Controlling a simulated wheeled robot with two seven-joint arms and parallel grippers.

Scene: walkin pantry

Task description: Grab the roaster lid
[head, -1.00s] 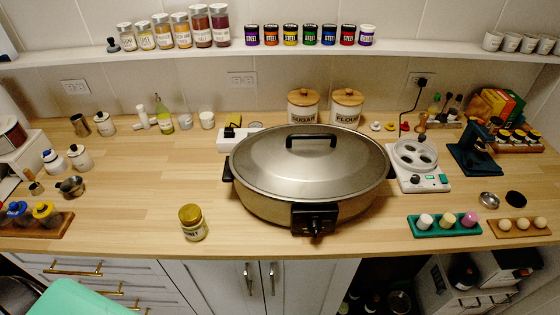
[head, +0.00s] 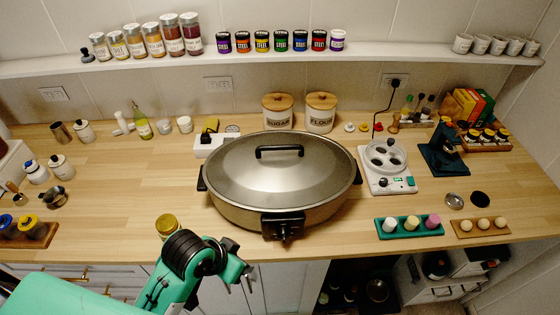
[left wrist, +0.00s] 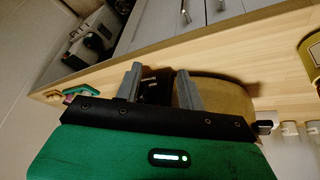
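The roaster lid (head: 278,175) is a wide domed metal lid with a black bar handle (head: 279,151) on top. It sits on the round roaster (head: 245,215), which has a black control box (head: 283,225) at its front. My left arm rises at the lower left of the head view, in front of the counter, short of the roaster; its fingertips are not clear there. In the left wrist view my left gripper (left wrist: 160,87) is open and empty, with its two fingers apart. The roaster's side (left wrist: 228,95) shows beyond them. My right gripper is not in view.
A gold-lidded jar (head: 168,226) stands near the counter's front edge, close behind my left arm. A hot plate (head: 388,168) stands right of the roaster, and a green egg-cup tray (head: 409,229) is at front right. Sugar (head: 277,112) and flour (head: 320,113) canisters stand behind. Counter left of the roaster is mostly clear.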

